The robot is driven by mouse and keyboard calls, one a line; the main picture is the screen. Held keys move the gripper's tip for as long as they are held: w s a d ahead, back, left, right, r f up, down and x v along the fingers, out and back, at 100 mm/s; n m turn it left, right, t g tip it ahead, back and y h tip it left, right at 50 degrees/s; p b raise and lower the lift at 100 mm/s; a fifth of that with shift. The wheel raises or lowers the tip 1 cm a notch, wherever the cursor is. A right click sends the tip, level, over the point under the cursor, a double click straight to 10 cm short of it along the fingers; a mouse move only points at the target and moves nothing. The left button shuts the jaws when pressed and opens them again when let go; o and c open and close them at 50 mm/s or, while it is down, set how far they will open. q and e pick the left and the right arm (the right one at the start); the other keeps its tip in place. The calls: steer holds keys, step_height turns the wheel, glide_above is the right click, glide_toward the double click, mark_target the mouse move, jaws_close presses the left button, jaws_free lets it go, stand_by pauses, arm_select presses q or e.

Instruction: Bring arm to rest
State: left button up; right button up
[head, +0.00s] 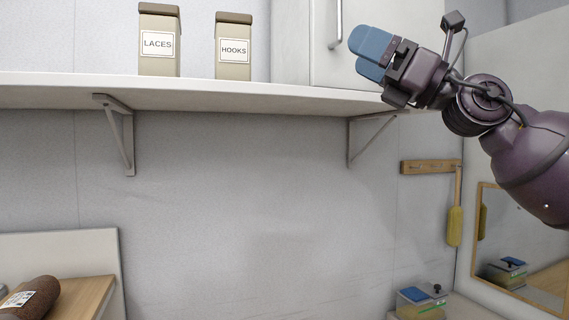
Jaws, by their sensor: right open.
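My right arm comes in from the right edge, raised. Its gripper (362,54) points left, with blue fingers in front of the shelf's right part and the white cabinet door. The gripper is open with a narrow gap between its fingers, and I see nothing held in it. My left arm and gripper are not in view.
A white shelf (240,92) on brackets holds a LACES box (158,60) and a HOOKS box (233,62). A cabinet (345,62) stands at the shelf's right. A wooden rail (430,167) with a yellow brush (455,226), a mirror (520,250) and a small container (421,301) are lower right. A brown object (30,297) lies lower left.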

steer(key=w+d+f+m+t+h, duration=0.2)
steer(key=w+f+m+t, duration=0.15)
steer(key=f+m, duration=0.4)
steer(key=w+d+f+m+t+h, duration=0.1)
steer(key=w+f+m+t+h, duration=0.25)
steer(key=f+m, duration=0.45)
steer(key=w+d+f+m+t+h, duration=0.2)
steer(key=f+m+t, duration=0.3)
steer(key=f+m, duration=0.3)
steer(key=d+f+m+h, duration=0.2)
steer(key=f+m+h, duration=0.2)
steer(key=f+m, duration=0.45)
steer(key=d+f+m+h, duration=0.2)
steer(key=f+m+h, duration=0.25)
steer(key=f, duration=0.75)
steer(key=s+d+f+m+g+h, duration=0.2)
steer(key=s+f+m, duration=0.25)
steer(key=f, duration=0.55)
steer(key=s+d+f+m+g+h, duration=0.25)
steer(key=s+f, duration=0.25)
steer(key=f, duration=0.6)
steer(key=s+d+f+m+g+h, duration=0.2)
steer(key=s+f+m+g, duration=0.2)
steer(key=s+f, duration=1.3)
steer(key=s+m, duration=0.1)
steer(key=s, duration=0.3)
steer(key=shift+s+f, duration=0.2)
steer(key=shift+f, duration=0.1)
